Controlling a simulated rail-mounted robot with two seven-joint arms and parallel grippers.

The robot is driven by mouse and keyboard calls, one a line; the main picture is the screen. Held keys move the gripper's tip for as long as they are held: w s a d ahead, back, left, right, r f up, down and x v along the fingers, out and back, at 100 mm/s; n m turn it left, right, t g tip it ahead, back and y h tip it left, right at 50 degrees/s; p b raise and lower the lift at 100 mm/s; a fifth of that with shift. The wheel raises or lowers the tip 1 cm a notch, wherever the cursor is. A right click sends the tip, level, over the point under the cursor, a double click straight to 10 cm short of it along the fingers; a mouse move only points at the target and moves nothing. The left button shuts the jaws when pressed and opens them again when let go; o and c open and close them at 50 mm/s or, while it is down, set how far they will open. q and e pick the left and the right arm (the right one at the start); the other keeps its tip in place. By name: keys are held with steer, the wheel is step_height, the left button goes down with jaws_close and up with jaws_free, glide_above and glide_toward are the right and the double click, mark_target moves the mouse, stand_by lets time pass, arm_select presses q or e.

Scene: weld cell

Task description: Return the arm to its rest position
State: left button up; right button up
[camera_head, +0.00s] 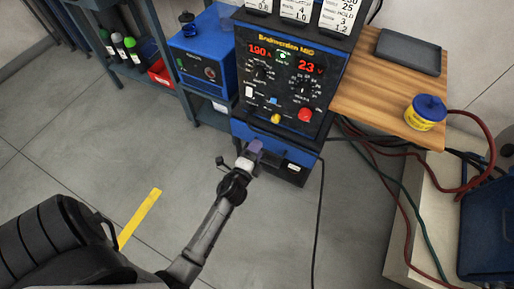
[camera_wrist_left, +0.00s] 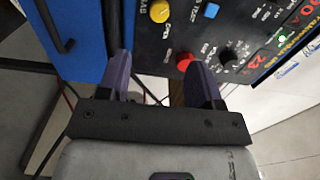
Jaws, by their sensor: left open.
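My left arm comes in from the lower left in the head view. Its gripper (camera_head: 252,154) is in front of the lower front of the welding machine (camera_head: 283,85). In the left wrist view my left gripper (camera_wrist_left: 160,85) is open, with two purple fingers apart and nothing between them. Past the fingers is the machine's black control panel (camera_wrist_left: 152,55). A red knob (camera_wrist_left: 184,60) appears in the gap by the right finger. I cannot tell whether a finger touches the panel. My right gripper is not in view.
A blue box (camera_head: 202,60) stands left of the welding machine. A wooden table (camera_head: 375,90) at the right holds a yellow-and-blue tin (camera_head: 425,112) and a grey tray (camera_head: 408,52). Red and green hoses hang below it. The floor at the left is mostly clear, with a yellow stripe (camera_head: 139,218).

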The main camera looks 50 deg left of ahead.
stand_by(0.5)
arm_select(q)
steer(key=s+a+f+n+g+y, duration=0.35)
steer(key=n+g, duration=0.25)
steer(key=n, duration=0.4)
steer(key=s+d+r+n+g+h+p, duration=0.25)
steer(key=s+d+r+h+p, duration=0.35)
steer(key=r, duration=0.3)
steer(key=s+d+r+n+g+h+p, duration=0.1)
steer(key=s+d+r+g+h+p, duration=0.25)
steer(key=s+d+r+p, duration=0.4)
steer(key=s+r+m+g+p, duration=0.2)
steer(key=s+r+p, duration=0.5)
steer(key=r+p, duration=0.5)
step_height(320, 180, up, 35)
steer(key=p, duration=3.5)
steer(key=shift+d+t, duration=0.3)
